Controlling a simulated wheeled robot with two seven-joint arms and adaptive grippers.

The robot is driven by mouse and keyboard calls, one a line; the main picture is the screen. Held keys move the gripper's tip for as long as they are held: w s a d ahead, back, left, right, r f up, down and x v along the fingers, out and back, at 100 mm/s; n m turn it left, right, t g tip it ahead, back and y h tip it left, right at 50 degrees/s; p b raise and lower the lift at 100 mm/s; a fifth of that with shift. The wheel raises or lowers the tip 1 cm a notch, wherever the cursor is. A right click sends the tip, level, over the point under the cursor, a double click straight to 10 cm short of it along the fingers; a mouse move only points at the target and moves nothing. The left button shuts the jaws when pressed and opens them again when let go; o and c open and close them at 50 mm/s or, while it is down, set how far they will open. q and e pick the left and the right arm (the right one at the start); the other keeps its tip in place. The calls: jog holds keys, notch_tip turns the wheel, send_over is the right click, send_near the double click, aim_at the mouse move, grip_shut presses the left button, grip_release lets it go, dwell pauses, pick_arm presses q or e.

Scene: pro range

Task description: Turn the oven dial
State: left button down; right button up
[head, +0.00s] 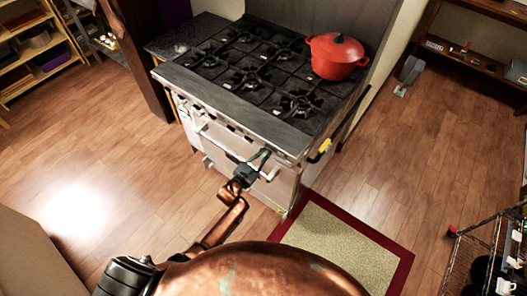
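The oven (240,156) is a steel range with black burners on top and a front panel with a row of small dark dials (231,128). A long handle bar runs across the front below the dials. My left arm comes up from the bottom left, and its dark gripper (264,158) is at the right part of the oven front, close to the panel and handle. The gripper covers part of the panel there. I cannot tell whether it touches a dial or the handle, or whether its fingers are open. My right gripper is not in view.
A red lidded pot (336,58) stands at the right back of the cooktop. A wire rack (480,250) is at the lower right, and wooden shelves (35,45) are at the upper left. Wood floor is clear left and right.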

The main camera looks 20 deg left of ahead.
pick_arm(q)
jog(key=shift+w+a+r+n, duration=0.15)
jog(key=shift+r+n, duration=0.15)
jog(key=shift+n, duration=0.1)
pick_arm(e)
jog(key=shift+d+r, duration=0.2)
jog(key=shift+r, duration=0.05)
pick_arm(q)
jog(key=c, duration=2.1)
grip_release()
jog(key=shift+o, duration=0.6)
jog(key=shift+f, duration=0.15)
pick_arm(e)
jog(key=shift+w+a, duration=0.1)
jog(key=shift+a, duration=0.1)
pick_arm(q)
jog(key=v, duration=1.2)
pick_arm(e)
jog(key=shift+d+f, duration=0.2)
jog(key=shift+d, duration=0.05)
